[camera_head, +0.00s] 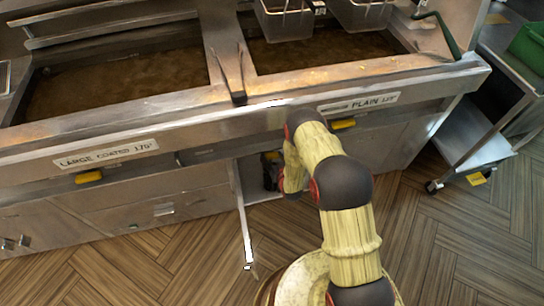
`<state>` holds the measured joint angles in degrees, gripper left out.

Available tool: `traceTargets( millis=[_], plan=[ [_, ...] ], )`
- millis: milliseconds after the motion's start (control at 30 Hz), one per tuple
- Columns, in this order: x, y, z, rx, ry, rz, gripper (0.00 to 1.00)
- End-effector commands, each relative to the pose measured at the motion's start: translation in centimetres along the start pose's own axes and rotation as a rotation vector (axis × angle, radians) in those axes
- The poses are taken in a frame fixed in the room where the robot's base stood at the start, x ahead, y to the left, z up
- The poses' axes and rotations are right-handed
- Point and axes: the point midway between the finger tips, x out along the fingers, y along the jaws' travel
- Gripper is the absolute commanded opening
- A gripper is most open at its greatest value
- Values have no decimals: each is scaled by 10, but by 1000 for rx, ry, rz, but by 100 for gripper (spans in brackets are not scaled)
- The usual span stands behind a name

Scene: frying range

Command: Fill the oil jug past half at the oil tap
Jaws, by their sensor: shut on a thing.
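My arm bends over the front of the fryer range and down to an open cabinet bay (252,168). My gripper (269,176), a small dark shape at the bay, is partly hidden by my wrist. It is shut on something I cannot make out. A small yellow part (272,155) shows just above it, perhaps a tap lever. The oil jug cannot be made out in this view. I cannot tell whether oil is flowing.
The open cabinet door (243,225) juts out left of my gripper. Two oil vats (120,80) (325,50) lie above, with tongs (237,85) between them. Yellow handles (88,176) (343,124) sit on the front. A steel cart (475,140) stands right. The wooden floor (440,225) is clear.

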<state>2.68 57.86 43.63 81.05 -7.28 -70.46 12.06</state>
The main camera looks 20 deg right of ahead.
Motion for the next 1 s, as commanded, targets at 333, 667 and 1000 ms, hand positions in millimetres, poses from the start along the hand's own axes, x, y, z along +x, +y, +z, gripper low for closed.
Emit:
traceTargets(
  millis=[333, 667, 1000],
  plan=[
    [0, -1, 0, -160, 1, 67, 31],
    [0, -1, 0, -201, 0, 84, 31],
    [0, -1, 0, -200, 0, 83, 60]
  ],
)
